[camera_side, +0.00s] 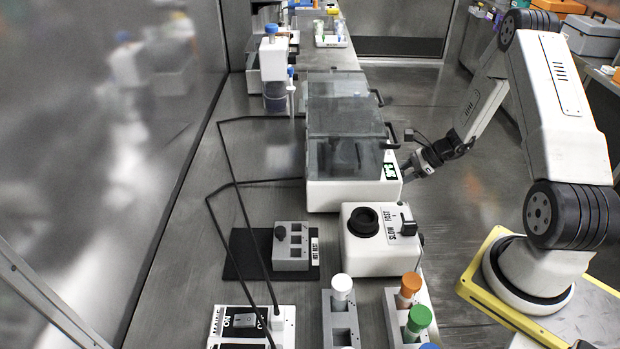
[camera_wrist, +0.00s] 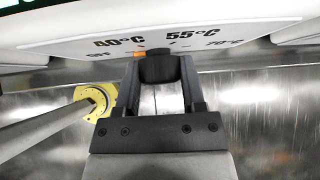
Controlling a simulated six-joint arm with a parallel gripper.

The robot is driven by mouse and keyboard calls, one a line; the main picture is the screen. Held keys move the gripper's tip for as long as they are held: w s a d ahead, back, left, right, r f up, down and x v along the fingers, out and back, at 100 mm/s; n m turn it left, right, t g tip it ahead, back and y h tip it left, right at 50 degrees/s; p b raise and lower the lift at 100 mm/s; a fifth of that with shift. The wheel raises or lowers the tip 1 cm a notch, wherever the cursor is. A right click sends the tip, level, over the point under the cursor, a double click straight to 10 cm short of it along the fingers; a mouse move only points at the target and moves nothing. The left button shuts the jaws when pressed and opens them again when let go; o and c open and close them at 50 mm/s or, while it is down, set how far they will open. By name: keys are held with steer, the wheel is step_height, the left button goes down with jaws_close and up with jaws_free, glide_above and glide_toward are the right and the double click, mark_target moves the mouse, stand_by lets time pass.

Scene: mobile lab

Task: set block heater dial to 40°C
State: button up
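The block heater (camera_side: 335,195) is a white box with smoky clear lids and a lit green display on its right face in the side view. Its front panel (camera_wrist: 75,35) shows in the wrist view, printed OFF, 40°C, 55°C and 70°C. The black dial (camera_wrist: 160,66) has an orange mark on its left, close to the 40°C print. My gripper (camera_wrist: 160,72) has one finger on each side of the dial and looks closed on it. In the side view my gripper (camera_side: 412,170) is at the heater's right face and hides the dial.
A white mixer (camera_side: 375,255) marked SLOW and FAST stands in front of the heater. A small grey block (camera_side: 291,248), a mains switch panel (camera_side: 250,328) and tube racks (camera_side: 395,325) are nearer.

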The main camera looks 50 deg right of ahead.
jaws_close()
steer(key=m+g+y, duration=0.2)
steer(key=g+y, duration=0.1)
steer(key=shift+w+d, duration=0.15)
steer(key=m+g+y, duration=0.2)
steer(key=y, duration=0.1)
steer(key=shift+w+d+f+m+y, duration=0.1)
steer(key=shift+w+m+y, duration=0.05)
steer(key=shift+m+y, duration=0.2)
stand_by(0.6)
stand_by(0.4)
steer(key=o, duration=0.6)
jaws_free()
